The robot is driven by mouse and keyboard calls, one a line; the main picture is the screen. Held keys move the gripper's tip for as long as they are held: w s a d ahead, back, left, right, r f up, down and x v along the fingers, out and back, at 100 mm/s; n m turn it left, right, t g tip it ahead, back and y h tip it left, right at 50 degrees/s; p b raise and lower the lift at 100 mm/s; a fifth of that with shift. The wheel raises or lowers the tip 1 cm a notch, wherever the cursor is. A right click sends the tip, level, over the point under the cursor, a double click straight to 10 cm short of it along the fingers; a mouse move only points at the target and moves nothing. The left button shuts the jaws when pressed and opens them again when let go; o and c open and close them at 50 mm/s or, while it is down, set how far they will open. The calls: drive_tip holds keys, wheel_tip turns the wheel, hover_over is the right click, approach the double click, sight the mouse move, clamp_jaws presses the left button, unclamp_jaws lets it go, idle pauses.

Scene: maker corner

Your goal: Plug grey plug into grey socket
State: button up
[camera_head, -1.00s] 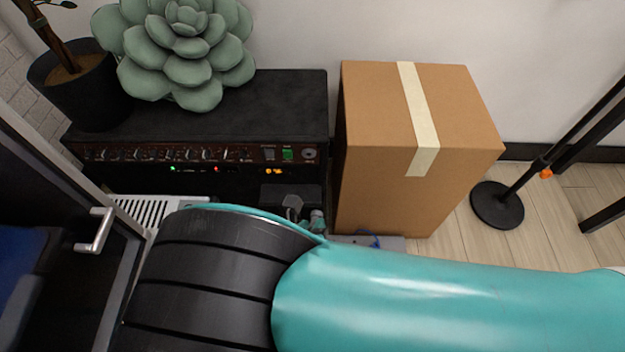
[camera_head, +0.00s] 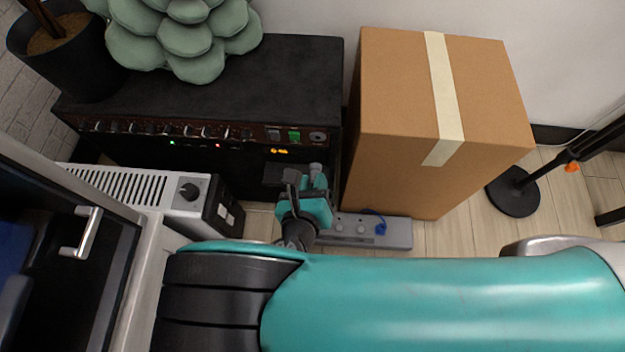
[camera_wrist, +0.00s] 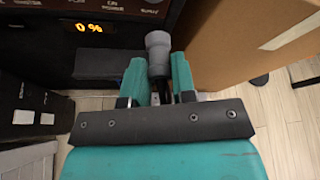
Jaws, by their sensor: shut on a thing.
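My gripper (camera_head: 303,192) has teal fingers and is shut on the grey plug (camera_wrist: 158,46). In the wrist view the plug's round grey head sticks out beyond the fingertips, with a dark part between them. In the head view the plug (camera_head: 316,168) shows small at the fingertips, in front of the black amplifier. A grey power strip (camera_head: 400,235) lies on the floor to the right of my gripper, with round grey outlets and something blue on it. I cannot tell which outlet is the grey socket. My gripper hides the strip's left end.
A cardboard box (camera_head: 430,120) stands right behind the strip. The black amplifier (camera_head: 210,85) is behind my gripper, with a dark block (camera_wrist: 110,64) at its front. A white heater-like unit (camera_head: 130,188) stands left. Floor is clear right of the strip.

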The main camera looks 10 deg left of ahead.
sight(313, 165)
drive_tip(key=shift+w+a+b, duration=0.1)
drive_tip(key=shift+w+b, duration=0.35)
drive_tip(key=shift+w, duration=2.35)
drive_tip(key=shift+a+r, duration=0.1)
drive_tip(key=shift+w, duration=0.55)
drive_tip(key=o, duration=1)
drive_tip(key=shift+c, duration=0.2)
